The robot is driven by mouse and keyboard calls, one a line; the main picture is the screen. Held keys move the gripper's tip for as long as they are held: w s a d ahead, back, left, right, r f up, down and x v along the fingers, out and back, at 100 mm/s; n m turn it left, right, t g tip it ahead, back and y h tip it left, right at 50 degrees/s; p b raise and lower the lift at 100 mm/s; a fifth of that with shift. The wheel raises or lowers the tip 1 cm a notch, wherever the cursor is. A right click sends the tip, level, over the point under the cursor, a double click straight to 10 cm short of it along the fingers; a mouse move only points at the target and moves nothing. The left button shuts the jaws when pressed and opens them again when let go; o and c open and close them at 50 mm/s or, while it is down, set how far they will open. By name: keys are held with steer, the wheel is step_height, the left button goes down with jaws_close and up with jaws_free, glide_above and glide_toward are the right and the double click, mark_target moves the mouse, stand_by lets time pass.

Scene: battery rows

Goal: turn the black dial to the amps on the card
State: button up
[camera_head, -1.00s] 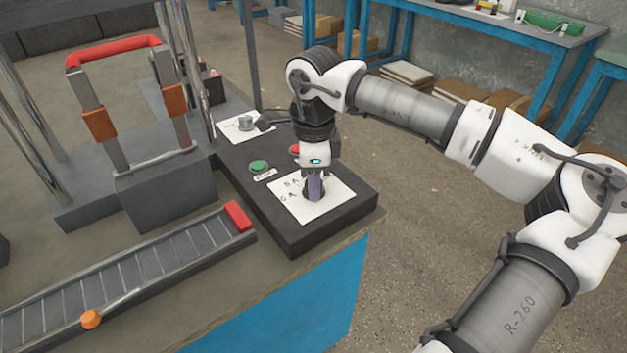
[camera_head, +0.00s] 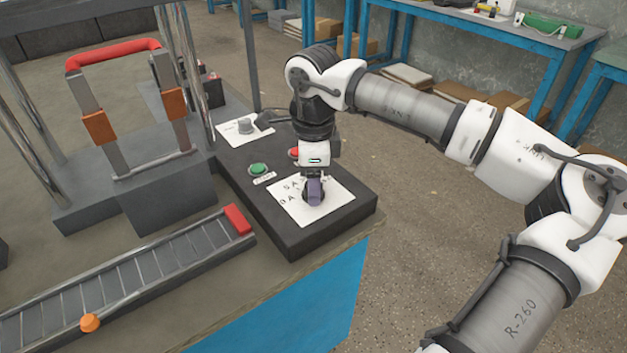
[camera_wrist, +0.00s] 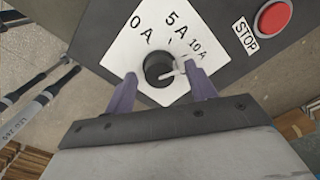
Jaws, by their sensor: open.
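The black dial (camera_wrist: 158,70) sits on a white card (camera_wrist: 135,50) marked 0 A, 5 A and 10 A. A pale pointer (camera_wrist: 180,68) on the dial reaches to the right, below the 10 A mark and close to the right finger. My gripper (camera_wrist: 161,74) is open, with one purple finger on each side of the dial. I cannot tell whether the fingers touch it. In the head view, my gripper (camera_head: 314,192) is down over the white card (camera_head: 335,205) at the near end of the dark panel and hides the dial.
A red STOP button (camera_wrist: 274,17) is up and right of the dial. A green button (camera_head: 258,169) lies farther along the panel. A second white card (camera_head: 228,134) with a grey knob (camera_head: 246,126) is at the panel's far end. A roller track (camera_head: 130,270) runs left of the panel.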

step_height(320, 180, up, 13)
steer(key=shift+p, duration=0.45)
